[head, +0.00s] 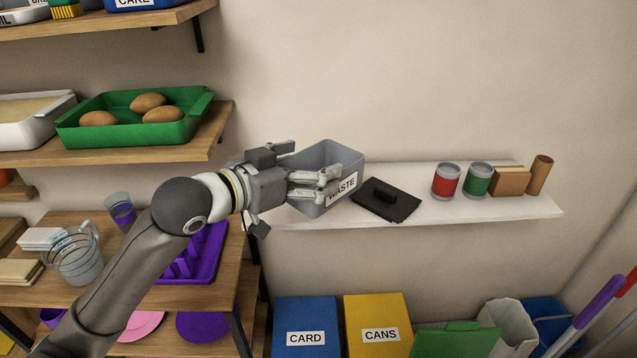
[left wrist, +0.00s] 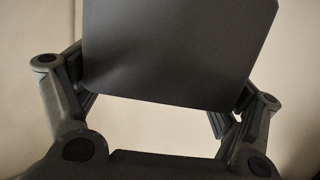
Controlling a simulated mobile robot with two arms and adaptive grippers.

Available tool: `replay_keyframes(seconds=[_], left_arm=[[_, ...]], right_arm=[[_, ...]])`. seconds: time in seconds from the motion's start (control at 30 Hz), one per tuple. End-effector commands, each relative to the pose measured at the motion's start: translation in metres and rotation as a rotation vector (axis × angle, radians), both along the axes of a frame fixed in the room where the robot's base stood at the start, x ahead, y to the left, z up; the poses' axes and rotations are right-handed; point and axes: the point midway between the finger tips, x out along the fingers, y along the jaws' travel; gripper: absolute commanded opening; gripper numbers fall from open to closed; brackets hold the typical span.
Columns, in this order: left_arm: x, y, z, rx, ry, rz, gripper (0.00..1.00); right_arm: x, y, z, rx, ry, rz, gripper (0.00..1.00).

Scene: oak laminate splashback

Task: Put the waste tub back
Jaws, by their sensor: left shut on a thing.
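The waste tub (head: 315,160) is a grey open-topped tub with a white label reading WASTE. In the head view it is at the left end of the white wall shelf (head: 470,216). I cannot tell whether its base touches the shelf. My left gripper (head: 318,184) is shut on the tub, and its fingers cover part of the front and side. In the left wrist view the tub's dark grey wall (left wrist: 180,50) fills the space between the two fingers. A flat black lid with a raised handle (head: 385,199) lies on the shelf, right of the tub. My right gripper is out of view.
A red can (head: 446,181), a green can (head: 478,180), a brown box (head: 510,181) and a brown cylinder (head: 540,175) stand farther right on the shelf. CARD (head: 305,320) and CANS (head: 378,318) bins are below. Wooden shelves with a green tray (head: 135,135) are left.

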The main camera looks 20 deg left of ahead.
Motion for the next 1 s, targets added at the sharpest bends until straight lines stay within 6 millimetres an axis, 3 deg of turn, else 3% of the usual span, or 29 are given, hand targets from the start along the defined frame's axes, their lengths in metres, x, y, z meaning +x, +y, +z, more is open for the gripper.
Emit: replay_keyframes(seconds=[0.4, 0.53, 0.7, 1.0], left_arm=[[0.076, 0.038, -0.035, -0.001, 0.001, 0.006, 0.54], [0.094, 0.047, -0.062, -0.002, 0.002, 0.006, 0.54], [0.11, 0.054, -0.083, 0.0, -0.002, 0.004, 0.54], [0.119, 0.059, -0.107, -0.001, 0.002, 0.004, 0.54]], right_arm=[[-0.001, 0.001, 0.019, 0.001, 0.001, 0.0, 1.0], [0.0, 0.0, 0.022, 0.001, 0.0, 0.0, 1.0], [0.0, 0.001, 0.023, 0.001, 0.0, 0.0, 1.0], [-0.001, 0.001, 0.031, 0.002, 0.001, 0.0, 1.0]])
